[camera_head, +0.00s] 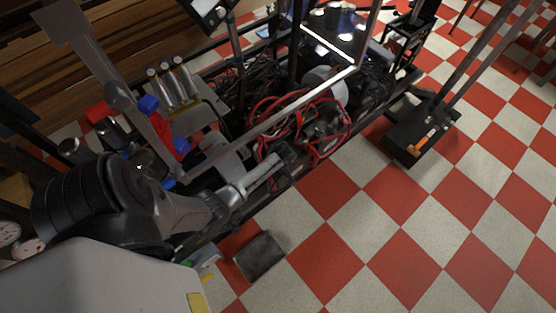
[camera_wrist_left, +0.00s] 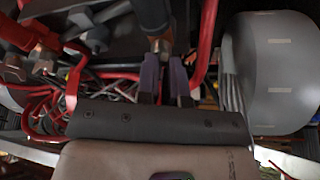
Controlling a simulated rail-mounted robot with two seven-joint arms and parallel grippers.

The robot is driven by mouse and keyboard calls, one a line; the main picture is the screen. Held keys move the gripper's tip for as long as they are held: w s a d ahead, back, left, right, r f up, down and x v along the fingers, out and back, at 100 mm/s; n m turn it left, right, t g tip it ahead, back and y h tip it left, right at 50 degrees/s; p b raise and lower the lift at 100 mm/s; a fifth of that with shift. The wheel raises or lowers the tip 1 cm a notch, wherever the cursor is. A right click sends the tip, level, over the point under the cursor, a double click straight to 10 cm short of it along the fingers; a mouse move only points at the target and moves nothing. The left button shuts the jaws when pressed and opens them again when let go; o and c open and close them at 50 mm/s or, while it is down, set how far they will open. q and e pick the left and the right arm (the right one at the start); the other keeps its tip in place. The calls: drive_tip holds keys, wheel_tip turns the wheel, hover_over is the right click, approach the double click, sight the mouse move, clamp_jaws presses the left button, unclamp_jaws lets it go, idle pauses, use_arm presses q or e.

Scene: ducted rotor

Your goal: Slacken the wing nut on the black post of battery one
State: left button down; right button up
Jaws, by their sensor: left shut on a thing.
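My left gripper (camera_head: 284,154) reaches in from the left over the frame, beside a tangle of red cables. In the left wrist view its two purplish fingers (camera_wrist_left: 164,80) are shut on a small part at the end of a dark upright cylinder (camera_wrist_left: 153,14). This part (camera_wrist_left: 161,46) looks like the wing nut on the black post, but its wings are hidden between the fingers. In the head view the gripper hides the nut and the post. The battery's body cannot be made out clearly. My right gripper is not in view.
Red cables (camera_head: 318,118) loop right beside the gripper, and a red bar (camera_wrist_left: 206,40) runs close to the fingers. A grey cylinder (camera_wrist_left: 278,70) stands to their right. A dark flat block (camera_head: 260,257) lies on the open checkered floor. A black stand (camera_head: 418,135) is at right.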

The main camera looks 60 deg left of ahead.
use_arm(q)
drive_tip(key=shift+w+r+n+p, duration=0.1)
drive_tip(key=shift+n+p, duration=0.35)
drive_tip(key=shift+n, duration=0.25)
drive_tip(key=shift+d+n+g+p, duration=0.1)
drive_tip(key=shift+n+g+p, duration=0.2)
drive_tip(key=shift+n+g, duration=0.35)
drive_tip(key=shift+w+n+g, duration=0.1)
drive_tip(key=shift+n+g, duration=0.15)
drive_tip(key=shift+n, duration=0.9)
drive_tip(key=shift+n+g, duration=0.4)
drive_tip(key=shift+n, duration=0.7)
drive_tip(key=shift+f, duration=0.2)
drive_tip(key=c, duration=1.2)
unclamp_jaws()
drive_tip(key=shift+c, duration=0.2)
drive_tip(key=shift+r, duration=0.1)
